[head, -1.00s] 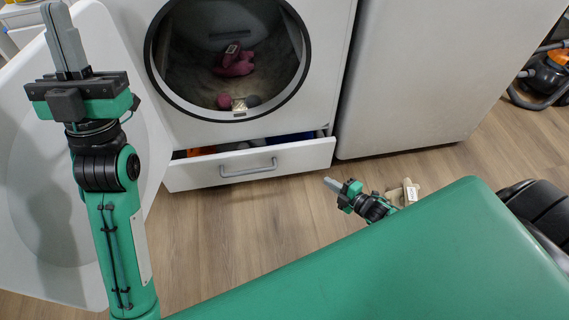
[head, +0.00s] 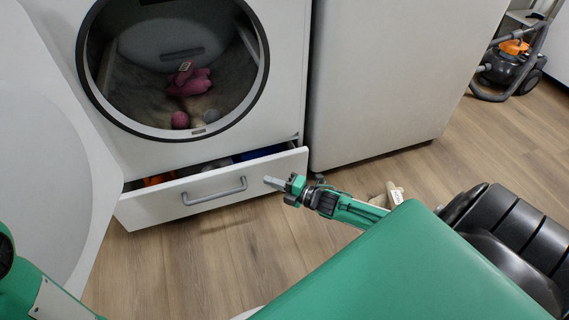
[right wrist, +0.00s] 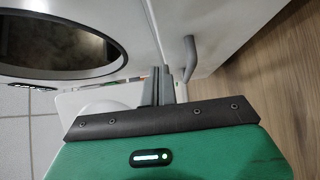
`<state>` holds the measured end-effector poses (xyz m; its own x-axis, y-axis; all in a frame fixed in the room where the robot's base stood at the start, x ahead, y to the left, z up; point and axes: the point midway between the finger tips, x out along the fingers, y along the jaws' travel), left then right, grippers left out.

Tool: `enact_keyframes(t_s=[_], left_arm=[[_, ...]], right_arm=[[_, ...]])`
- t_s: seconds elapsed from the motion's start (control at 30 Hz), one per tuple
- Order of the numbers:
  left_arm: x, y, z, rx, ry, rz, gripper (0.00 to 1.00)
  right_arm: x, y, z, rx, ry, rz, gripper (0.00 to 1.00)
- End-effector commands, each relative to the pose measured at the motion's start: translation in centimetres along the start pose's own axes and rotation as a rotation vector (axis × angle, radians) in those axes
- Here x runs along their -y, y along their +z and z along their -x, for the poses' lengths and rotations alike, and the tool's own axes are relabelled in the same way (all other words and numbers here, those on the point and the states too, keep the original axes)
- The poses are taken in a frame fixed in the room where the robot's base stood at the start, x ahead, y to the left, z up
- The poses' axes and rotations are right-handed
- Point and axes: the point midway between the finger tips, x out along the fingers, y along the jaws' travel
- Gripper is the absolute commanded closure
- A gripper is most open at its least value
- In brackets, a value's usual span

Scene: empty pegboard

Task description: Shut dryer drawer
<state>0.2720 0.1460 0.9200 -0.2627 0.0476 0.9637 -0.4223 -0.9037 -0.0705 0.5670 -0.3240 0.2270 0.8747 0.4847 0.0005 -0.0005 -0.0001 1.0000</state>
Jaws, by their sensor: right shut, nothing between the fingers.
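The dryer (head: 290,60) is white, with its round door opening facing me. Its bottom drawer (head: 275,172) is pulled out; orange and blue things show in the gap behind the front panel. The drawer's grey bar handle (head: 214,192) also shows in the right wrist view (right wrist: 189,60). My right gripper (head: 272,182) is shut and empty, its tips close to the right part of the drawer front, right of the handle. I cannot tell whether they touch it. In the right wrist view its fingers (right wrist: 162,86) point toward the drawer. My left gripper is out of view; part of its arm shows at lower left.
The open white dryer door (head: 45,150) stands at the left. A pink cloth item (head: 190,83) and balls lie in the drum. A white appliance (head: 385,80) stands to the right. A tan object (head: 390,193) lies on the floor by my right arm. A vacuum cleaner (head: 515,62) stands at far right.

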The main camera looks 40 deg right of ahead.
Motion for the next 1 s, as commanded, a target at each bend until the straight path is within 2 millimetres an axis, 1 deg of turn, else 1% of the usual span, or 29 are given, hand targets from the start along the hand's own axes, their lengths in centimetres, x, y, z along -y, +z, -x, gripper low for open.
enact_keyframes(t_s=[0.03,0.13,0.2,0.33,0.53,1.0], left_arm=[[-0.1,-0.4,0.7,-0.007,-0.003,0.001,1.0],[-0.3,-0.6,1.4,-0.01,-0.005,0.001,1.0],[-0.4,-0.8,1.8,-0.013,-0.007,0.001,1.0],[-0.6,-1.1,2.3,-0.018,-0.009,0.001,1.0],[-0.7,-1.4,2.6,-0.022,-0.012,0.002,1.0],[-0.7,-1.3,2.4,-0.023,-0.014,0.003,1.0]], right_arm=[[0.4,0.0,-1.1,-0.001,0.003,0.001,1.0],[0.4,0.0,-3.0,-0.001,0.003,0.002,1.0],[0.4,0.9,-3.6,0.0,0.002,0.004,1.0],[0.4,1.9,-4.6,0.0,0.0,0.003,1.0],[0.2,2.7,-5.3,0.0,-0.001,-0.001,1.0],[-0.1,3.0,-5.7,0.001,0.0,0.0,1.0]])
